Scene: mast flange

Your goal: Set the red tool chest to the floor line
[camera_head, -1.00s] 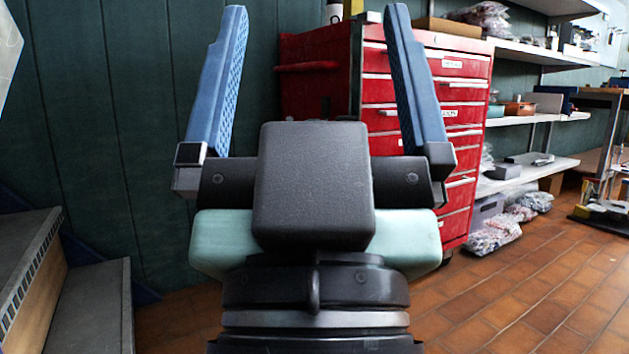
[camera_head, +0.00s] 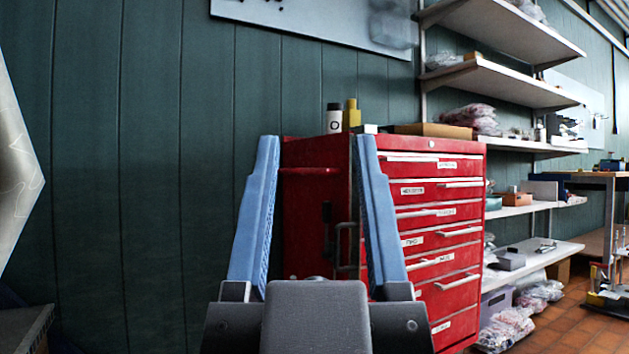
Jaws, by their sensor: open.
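The red tool chest (camera_head: 440,220) stands upright against the dark green panelled wall, right of the picture's middle. Its drawer front, with several labelled drawers and pale handles, faces right. Its left side carries a red bar handle near the top and dark handles lower down. My gripper (camera_head: 315,145) is open and empty in front of the chest, with its two blue fingers pointing up. The right finger covers part of the chest's near corner. The chest's side shows between the fingers. The chest's base and the floor by it are mostly hidden behind my gripper; no floor line can be made out.
Bottles (camera_head: 334,118) and a flat cardboard box (camera_head: 432,130) sit on top of the chest. Shelves (camera_head: 520,146) with bags and boxes stand close on the right. A grey surface (camera_head: 22,328) is at the lower left.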

